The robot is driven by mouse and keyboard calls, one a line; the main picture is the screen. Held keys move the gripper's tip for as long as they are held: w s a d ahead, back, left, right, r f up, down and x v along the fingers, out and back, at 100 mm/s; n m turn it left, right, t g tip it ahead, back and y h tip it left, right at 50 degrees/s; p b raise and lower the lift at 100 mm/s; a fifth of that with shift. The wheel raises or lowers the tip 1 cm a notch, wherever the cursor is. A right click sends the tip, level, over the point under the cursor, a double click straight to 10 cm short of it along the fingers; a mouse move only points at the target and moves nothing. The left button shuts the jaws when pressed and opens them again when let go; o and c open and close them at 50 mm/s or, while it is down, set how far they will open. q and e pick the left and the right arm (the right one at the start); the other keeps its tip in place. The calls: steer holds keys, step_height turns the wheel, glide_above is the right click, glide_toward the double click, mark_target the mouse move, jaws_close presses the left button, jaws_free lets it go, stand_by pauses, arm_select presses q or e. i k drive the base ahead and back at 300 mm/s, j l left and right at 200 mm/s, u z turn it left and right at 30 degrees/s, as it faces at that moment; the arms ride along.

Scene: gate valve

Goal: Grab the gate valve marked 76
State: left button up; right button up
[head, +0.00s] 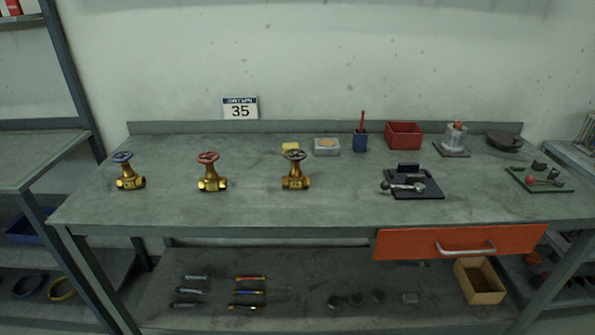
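Three brass gate valves stand upright in a row on the grey-green workbench (340,208). The left valve (130,178) has a blue handwheel. The middle valve (211,177) has a red handwheel. The right valve (295,176) has a dark, near-black handwheel. Any numbers on the valve bodies are too small to read, so I cannot tell which is marked 76. Neither of my grippers shows in the head view.
A wall sign (240,108) reads 35. Behind and right are a yellow block (290,147), a grey box (327,147), a blue cup (360,142) and a red bin (404,135). A black plate (413,190) holds metal parts. An orange drawer (410,244) is below. Bench front is clear.

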mark_target(295, 180)
steer(key=i+j+z, duration=0.1)
steer(key=j, duration=0.25)
steer(key=i+j+z, duration=0.15)
steer(key=i+j, duration=0.15)
steer(key=i+j+z, duration=0.1)
steer(key=j, duration=0.3)
steer(key=i+j+z, duration=0.1)
steer(key=j, duration=0.3)
steer(key=i, duration=0.1)
